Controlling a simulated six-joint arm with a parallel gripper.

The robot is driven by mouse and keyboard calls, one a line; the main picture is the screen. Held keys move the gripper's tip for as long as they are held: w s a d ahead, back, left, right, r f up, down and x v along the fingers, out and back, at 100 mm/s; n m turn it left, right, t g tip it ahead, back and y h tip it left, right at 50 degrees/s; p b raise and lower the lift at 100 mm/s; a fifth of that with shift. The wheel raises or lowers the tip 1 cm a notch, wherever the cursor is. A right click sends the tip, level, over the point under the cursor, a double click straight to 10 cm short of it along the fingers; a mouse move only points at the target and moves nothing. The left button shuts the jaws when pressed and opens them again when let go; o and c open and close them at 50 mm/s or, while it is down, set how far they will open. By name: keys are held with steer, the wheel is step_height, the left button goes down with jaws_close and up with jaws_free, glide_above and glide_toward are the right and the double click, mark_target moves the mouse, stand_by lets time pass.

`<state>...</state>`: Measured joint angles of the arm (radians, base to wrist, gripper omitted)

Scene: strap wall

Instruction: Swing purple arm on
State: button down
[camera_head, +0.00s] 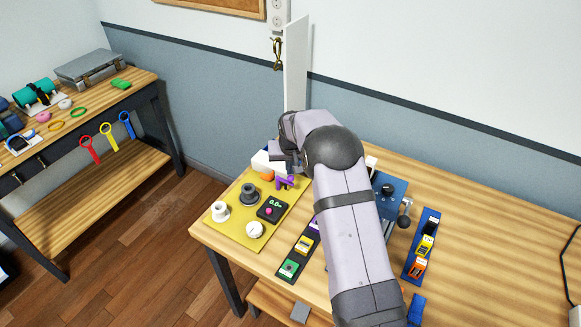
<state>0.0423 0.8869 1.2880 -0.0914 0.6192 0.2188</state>
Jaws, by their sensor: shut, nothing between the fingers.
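The purple arm (285,182) is a small purple piece at the back right part of the yellow panel (238,237) on the table. Its exact angle is hard to tell at this size. My gripper (279,160) is just above and behind the purple arm, shut and empty. Its fingertips are partly hidden by my own wrist, and I cannot tell whether it touches the arm. An orange round part (267,176) sits beside the purple arm on the left.
A dark strip with colored switches (303,244) lies to the right. A blue strip (422,247) stands further right. A white upright panel (296,65) rises behind.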

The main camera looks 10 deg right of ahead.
steer(key=shift+s+a+m+h+b, duration=0.1)
steer(key=shift+m+h+b, duration=0.2)
steer(key=shift+m, duration=0.35)
steer(key=shift+s+a+m+h+b, duration=0.1)
steer(key=shift+m+b, duration=0.3)
steer(key=shift+m, duration=0.25)
steer(key=shift+f+m, duration=0.1)
steer(key=shift+m, duration=0.2)
steer(key=m+b, duration=0.1)
steer(key=b, duration=0.1)
steer(key=s+a+m+g+h+b, duration=0.1)
steer(key=m, duration=0.1)
steer(key=shift+f+b, duration=0.1)
steer(key=shift+b, duration=0.3)
steer(key=a+m, duration=0.1)
steer(key=m, duration=0.1)
steer(key=a+m+g, duration=0.1)
steer(key=m, duration=0.1)
steer(key=a+m+g+h, duration=0.1)
steer(key=a+m, duration=0.1)
steer(key=shift+s+r+m, duration=0.2)
steer(key=shift+s+m, duration=0.1)
steer(key=shift+s, duration=0.05)
steer(key=shift+w+r+p, duration=0.1)
steer(key=shift+w+p, duration=0.1)
steer(key=shift+p, duration=0.1)
steer(key=shift+w+d+p, duration=0.25)
steer(key=shift+w+p, duration=0.1)
steer(key=shift+p, duration=0.25)
